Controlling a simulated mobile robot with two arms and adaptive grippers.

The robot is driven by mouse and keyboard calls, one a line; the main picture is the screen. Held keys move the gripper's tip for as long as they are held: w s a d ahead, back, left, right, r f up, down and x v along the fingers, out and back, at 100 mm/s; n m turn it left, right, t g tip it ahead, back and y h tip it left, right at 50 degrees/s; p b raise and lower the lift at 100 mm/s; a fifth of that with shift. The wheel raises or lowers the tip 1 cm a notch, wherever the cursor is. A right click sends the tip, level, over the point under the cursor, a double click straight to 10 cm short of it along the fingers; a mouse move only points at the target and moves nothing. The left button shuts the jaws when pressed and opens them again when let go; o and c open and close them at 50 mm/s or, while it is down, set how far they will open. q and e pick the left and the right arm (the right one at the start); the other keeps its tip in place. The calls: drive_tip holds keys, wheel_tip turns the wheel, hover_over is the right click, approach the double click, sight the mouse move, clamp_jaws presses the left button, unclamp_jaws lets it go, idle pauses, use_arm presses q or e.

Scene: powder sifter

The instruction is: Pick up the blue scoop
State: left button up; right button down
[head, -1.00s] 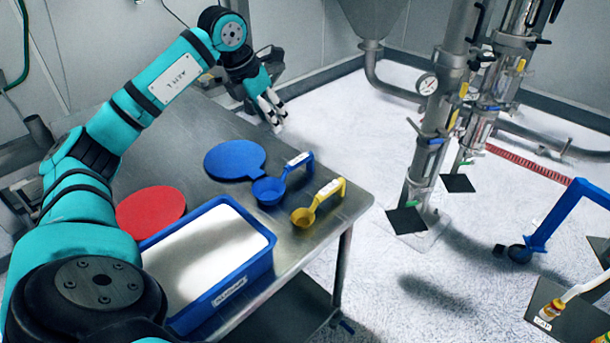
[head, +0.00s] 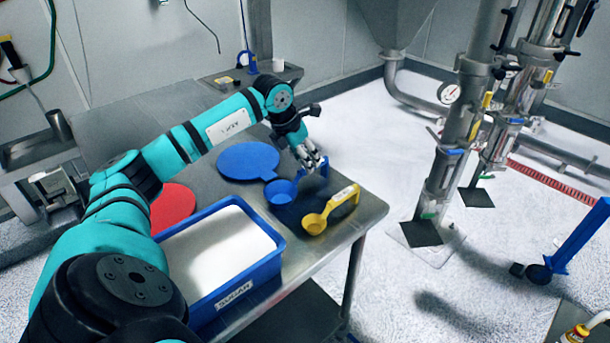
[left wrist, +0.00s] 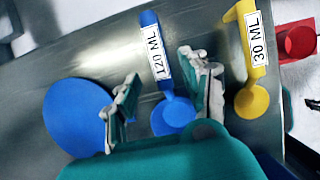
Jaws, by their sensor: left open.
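The blue scoop (head: 281,191) lies on the metal table, its cup toward the sugar bin and its handle partly hidden by my left gripper in the head view. In the left wrist view the blue scoop (left wrist: 171,112) shows its handle with a "120 ML" label. My left gripper (head: 311,163) is open above the handle. In the left wrist view the fingers of my left gripper (left wrist: 160,95) stand on either side of the scoop, with nothing between them clearly gripped. My right gripper is not in view.
A yellow scoop (head: 316,222) labelled "30 ML" lies close to the right of the blue one. A blue disc (head: 246,160), a red disc (head: 174,207) and a blue bin (head: 241,286) of white sugar are also on the table. The table edge is near.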

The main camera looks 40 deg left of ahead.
use_arm(q)
drive_tip(key=x, duration=0.1)
drive_tip(key=p+x, duration=0.1)
drive_tip(key=x, duration=0.3)
drive_tip(key=shift+s+f+p, duration=0.3)
drive_tip(key=shift+f, duration=0.2)
clamp_jaws()
